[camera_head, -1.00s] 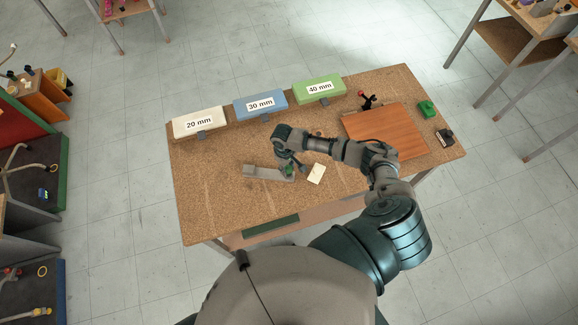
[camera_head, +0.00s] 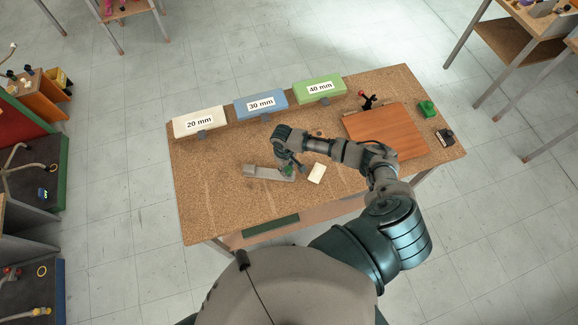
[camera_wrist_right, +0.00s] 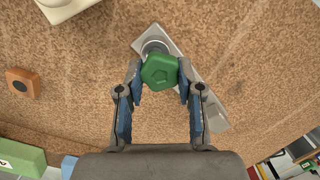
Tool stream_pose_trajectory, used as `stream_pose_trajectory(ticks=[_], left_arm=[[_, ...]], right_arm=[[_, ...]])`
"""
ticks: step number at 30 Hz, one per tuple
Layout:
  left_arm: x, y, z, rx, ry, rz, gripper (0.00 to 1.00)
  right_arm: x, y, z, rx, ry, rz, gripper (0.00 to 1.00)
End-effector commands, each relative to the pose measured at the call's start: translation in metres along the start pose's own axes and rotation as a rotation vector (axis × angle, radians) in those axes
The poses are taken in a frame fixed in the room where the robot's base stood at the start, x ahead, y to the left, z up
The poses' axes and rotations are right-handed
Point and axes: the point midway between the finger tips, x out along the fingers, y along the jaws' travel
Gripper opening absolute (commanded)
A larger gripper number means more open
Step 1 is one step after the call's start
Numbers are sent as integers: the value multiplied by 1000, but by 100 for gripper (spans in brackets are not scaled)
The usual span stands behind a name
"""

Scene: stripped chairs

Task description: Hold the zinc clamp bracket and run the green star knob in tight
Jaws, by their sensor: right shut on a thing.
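The zinc clamp bracket (camera_head: 262,172) is a long grey piece lying on the cork-topped bench. It also shows in the right wrist view (camera_wrist_right: 213,114), running diagonally under the knob. The green star knob (camera_wrist_right: 160,72) sits over a round metal collar at one end of the bracket. My right gripper (camera_wrist_right: 160,77) is shut on the knob, one finger on each side. In the head view the right gripper (camera_head: 290,168) reaches down over the bracket's right end and partly hides the knob. My left gripper is not in view.
A cream block (camera_head: 316,173) lies right of the gripper. White (camera_head: 199,122), blue (camera_head: 261,104) and green (camera_head: 319,89) labelled boxes line the back edge. A brown board (camera_head: 386,132), a green item (camera_head: 427,109) and a dark item (camera_head: 445,136) are at right. The front-left bench top is clear.

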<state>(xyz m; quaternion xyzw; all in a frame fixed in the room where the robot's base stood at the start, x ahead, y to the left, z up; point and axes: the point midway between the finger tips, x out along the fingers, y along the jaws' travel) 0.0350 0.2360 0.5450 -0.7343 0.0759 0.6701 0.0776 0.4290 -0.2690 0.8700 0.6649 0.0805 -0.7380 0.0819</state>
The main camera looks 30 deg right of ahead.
Motion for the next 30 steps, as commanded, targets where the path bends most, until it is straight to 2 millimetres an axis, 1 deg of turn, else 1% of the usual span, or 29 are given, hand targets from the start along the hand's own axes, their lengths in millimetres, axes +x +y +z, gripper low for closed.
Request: stream_pose_trajectory(ticks=[3,7,9,15,23,30], left_arm=[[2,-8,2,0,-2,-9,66],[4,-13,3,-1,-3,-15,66],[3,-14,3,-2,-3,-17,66],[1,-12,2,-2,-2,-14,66],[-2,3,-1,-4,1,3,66],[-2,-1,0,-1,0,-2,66]], right_arm=[[5,2,0,1,1,-2,0],[10,4,0,0,0,-4,0],[9,5,0,0,1,-4,0],[5,5,1,0,1,-6,0],[-4,3,1,1,0,-3,0],[-4,2,1,0,0,-1,0]])
